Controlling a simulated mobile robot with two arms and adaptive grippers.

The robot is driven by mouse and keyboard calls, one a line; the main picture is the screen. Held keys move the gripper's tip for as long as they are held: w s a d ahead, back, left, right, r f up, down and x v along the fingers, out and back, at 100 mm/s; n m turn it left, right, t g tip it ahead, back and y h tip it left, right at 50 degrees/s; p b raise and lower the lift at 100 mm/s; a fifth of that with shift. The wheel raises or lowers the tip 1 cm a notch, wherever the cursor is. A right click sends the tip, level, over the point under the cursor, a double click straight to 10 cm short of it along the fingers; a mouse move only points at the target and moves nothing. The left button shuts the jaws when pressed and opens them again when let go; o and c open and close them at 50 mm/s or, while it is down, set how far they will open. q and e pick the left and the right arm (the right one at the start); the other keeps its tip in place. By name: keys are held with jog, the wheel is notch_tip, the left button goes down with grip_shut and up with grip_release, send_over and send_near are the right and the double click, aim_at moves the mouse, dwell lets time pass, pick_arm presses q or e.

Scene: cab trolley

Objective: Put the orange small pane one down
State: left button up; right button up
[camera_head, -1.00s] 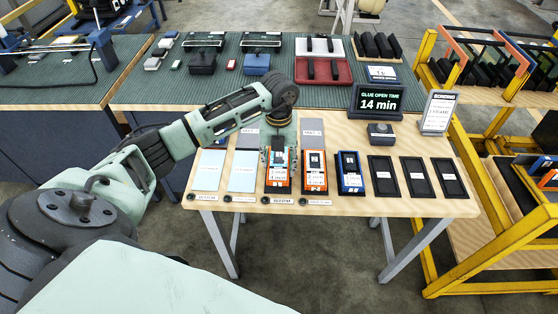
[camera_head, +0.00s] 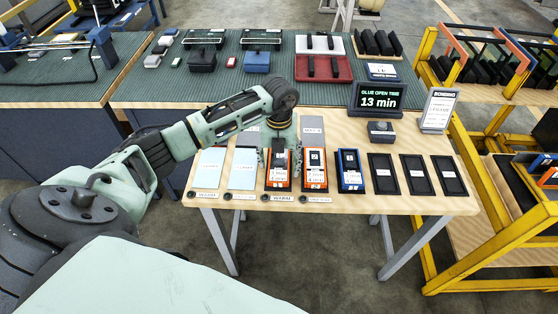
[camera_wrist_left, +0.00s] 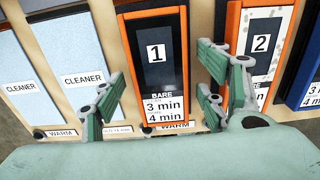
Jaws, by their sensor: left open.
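An orange-framed small pane marked 1 (camera_head: 278,172) lies on the wooden table, in the row of panes and pads. In the left wrist view pane 1 (camera_wrist_left: 157,60) shows a dark face and a label reading BARE, 3 min, 4 min. A second orange pane marked 2 (camera_head: 314,171) lies just to its right, and it also shows in the left wrist view (camera_wrist_left: 262,48). My left gripper (camera_head: 280,160) is open over pane 1, with one finger at each side. Whether the fingers touch the frame, I cannot tell. My right gripper is out of view.
A blue-framed pane (camera_head: 349,173) and several black trays (camera_head: 414,176) continue the row rightward. Two pale cleaner pads (camera_head: 243,170) lie to the left. A timer display (camera_head: 378,99) reads 13 min. A yellow rack (camera_head: 470,190) stands at the right.

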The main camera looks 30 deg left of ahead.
aim_at(279, 163)
pick_arm(q)
notch_tip(279, 163, up, 12)
jog(key=b, duration=0.2)
jog(key=shift+r, duration=0.15)
